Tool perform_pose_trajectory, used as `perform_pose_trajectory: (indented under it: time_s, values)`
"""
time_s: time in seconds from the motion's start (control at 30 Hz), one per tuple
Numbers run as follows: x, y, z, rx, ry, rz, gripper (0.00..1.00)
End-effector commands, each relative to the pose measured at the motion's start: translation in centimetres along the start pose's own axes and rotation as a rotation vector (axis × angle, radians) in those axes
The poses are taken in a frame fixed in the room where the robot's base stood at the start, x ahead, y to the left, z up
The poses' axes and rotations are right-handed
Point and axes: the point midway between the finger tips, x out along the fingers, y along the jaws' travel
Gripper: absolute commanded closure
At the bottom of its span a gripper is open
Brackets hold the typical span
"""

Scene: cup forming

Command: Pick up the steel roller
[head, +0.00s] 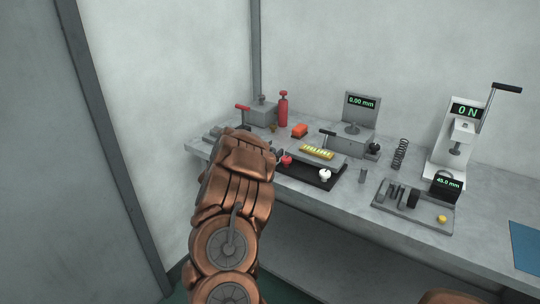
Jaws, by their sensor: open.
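My copper-coloured arm reaches up from the bottom of the head view to the left part of the grey bench. The tips of my gripper (279,155) show as a small dark shape at the arm's right edge; the arm hides most of it. It is open, and I see nothing held in it. A small grey metal cylinder (363,176) stands upright on the bench, well to the right of my gripper. It may be the steel roller, but it is too small to be sure. Some dark grey upright pieces (396,191) stand in a grey tray (428,223) farther right.
A black mat (318,181) holds a red knob (287,160) and a white knob (324,175). A lever press (462,130) stands right. Bare bench (480,235) lies near the blue sheet (525,247).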

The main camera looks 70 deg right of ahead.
Motion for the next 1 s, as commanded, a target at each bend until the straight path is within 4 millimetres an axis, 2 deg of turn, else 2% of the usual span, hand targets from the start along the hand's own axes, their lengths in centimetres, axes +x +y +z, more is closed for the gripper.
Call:
perform_pose_trajectory:
  time_s: [0.1, 0.77, 1.0]
  values:
    - [-0.04, -0.02, 0.0, 0.0, 0.0, -0.001, 0.28]
    - [-0.09, -0.05, 0.0, 0.0, 0.0, -0.001, 0.96]
    - [-0.09, -0.06, -0.04, 0.0, 0.0, -0.001, 0.96]
